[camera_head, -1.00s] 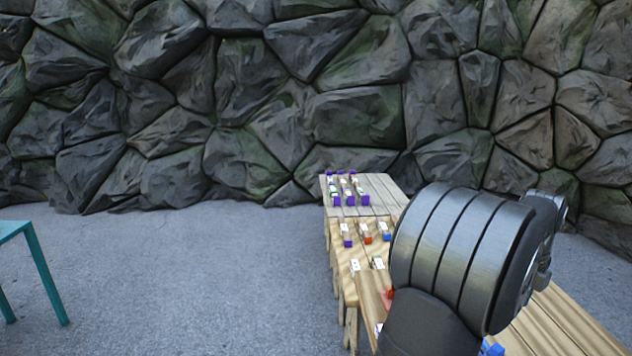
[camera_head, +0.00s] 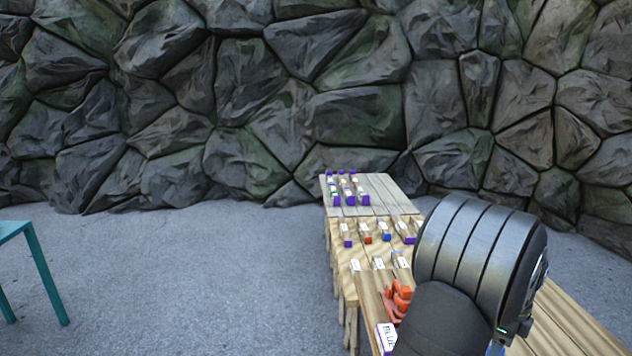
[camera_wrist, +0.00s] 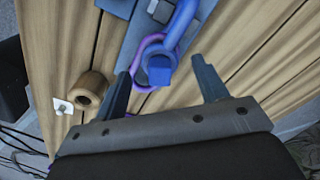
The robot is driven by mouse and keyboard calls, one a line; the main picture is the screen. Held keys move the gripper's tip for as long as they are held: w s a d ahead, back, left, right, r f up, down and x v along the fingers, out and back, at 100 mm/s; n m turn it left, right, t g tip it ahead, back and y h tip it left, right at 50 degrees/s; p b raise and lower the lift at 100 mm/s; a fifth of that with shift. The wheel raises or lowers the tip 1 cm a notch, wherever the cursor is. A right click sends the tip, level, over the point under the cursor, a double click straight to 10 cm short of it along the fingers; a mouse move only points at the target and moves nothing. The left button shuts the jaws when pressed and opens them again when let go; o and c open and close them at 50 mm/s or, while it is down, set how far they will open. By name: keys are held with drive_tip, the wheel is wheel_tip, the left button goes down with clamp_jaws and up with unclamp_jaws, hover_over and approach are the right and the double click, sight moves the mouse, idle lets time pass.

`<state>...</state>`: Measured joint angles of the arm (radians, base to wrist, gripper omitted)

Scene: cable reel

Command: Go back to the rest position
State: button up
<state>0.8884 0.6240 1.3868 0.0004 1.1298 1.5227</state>
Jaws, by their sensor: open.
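My gripper (camera_wrist: 160,95) is open in the wrist view, its two dark blue-grey fingers spread apart with nothing held between them. It is above a wooden plank surface (camera_wrist: 250,50). A blue, curved part (camera_wrist: 160,68) with a purple ring (camera_wrist: 140,52) lies ahead of and partly between the fingers; I cannot tell how far below them. In the head view my arm hides the gripper and part of the tables.
A small wooden cylinder (camera_wrist: 91,90) lies left of the gripper. Wooden tables (camera_head: 370,208) hold small labelled blocks (camera_head: 347,235) and an orange object (camera_head: 398,298). A teal table (camera_head: 35,265) stands far left, with open floor (camera_head: 200,270) between. A rock wall (camera_head: 250,100) is behind.

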drive_tip(key=n, duration=0.4)
drive_tip(key=shift+n, duration=0.4)
drive_tip(key=n, duration=0.4)
drive_tip(key=shift+n, duration=0.3)
drive_tip(key=n, duration=0.4)
drive_tip(key=shift+r+n, duration=0.1)
drive_tip(key=shift+n, duration=0.2)
drive_tip(key=n, duration=0.4)
drive_tip(key=shift+n, duration=0.4)
drive_tip(key=m, duration=0.5)
drive_tip(key=shift+m, duration=2.3)
